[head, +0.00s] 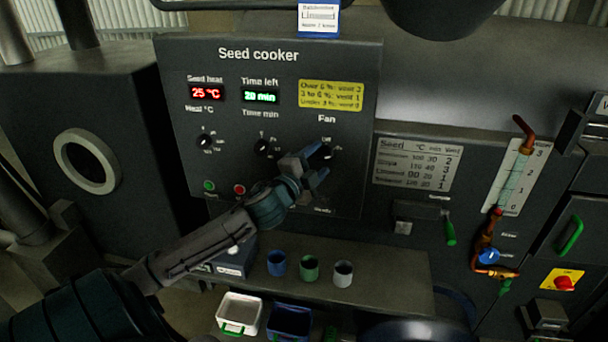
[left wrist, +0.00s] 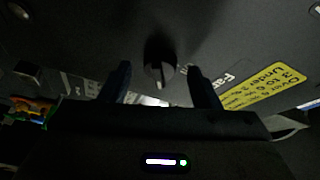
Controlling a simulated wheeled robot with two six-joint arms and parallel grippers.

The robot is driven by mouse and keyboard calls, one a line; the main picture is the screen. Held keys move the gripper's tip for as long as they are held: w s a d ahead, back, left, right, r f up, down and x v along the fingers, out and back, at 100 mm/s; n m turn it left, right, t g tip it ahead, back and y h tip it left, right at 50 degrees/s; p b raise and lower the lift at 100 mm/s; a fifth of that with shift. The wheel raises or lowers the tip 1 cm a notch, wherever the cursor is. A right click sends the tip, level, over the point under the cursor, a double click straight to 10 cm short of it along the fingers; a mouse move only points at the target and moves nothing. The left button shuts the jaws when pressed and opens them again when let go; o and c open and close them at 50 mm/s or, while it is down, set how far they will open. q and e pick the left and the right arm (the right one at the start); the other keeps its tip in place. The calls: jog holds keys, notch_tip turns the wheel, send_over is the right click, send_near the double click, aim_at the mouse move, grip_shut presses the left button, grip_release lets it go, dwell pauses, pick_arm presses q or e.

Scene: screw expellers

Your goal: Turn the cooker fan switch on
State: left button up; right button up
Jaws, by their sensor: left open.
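The seed cooker panel (head: 290,65) is a dark upright board with displays and knobs. The fan switch (head: 326,152) is a black rotary knob under the "Fan" label at the panel's right, partly hidden by my gripper in the head view. My left gripper (head: 312,165) is open in front of it, its fingers pointing at the panel. In the left wrist view the fan knob (left wrist: 160,68) sits between the two open fingers (left wrist: 160,82), near their tips, with a gap on each side. I cannot tell which position its pointer marks. My right gripper is not in view.
Two other knobs, heat (head: 205,141) and time (head: 263,147), sit left of the fan switch. Green (head: 208,186) and red (head: 239,189) buttons are below. A shelf (head: 395,285) with three small cups lies under the panel. A lever valve (head: 449,232) is at right.

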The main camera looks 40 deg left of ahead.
pick_arm(q)
jog(key=s+d, duration=0.1)
jog(key=s, duration=0.9)
jog(key=shift+d+f, duration=0.15)
jog(key=shift+f, duration=0.15)
jog(key=shift+f, duration=0.1)
dwell(0.4)
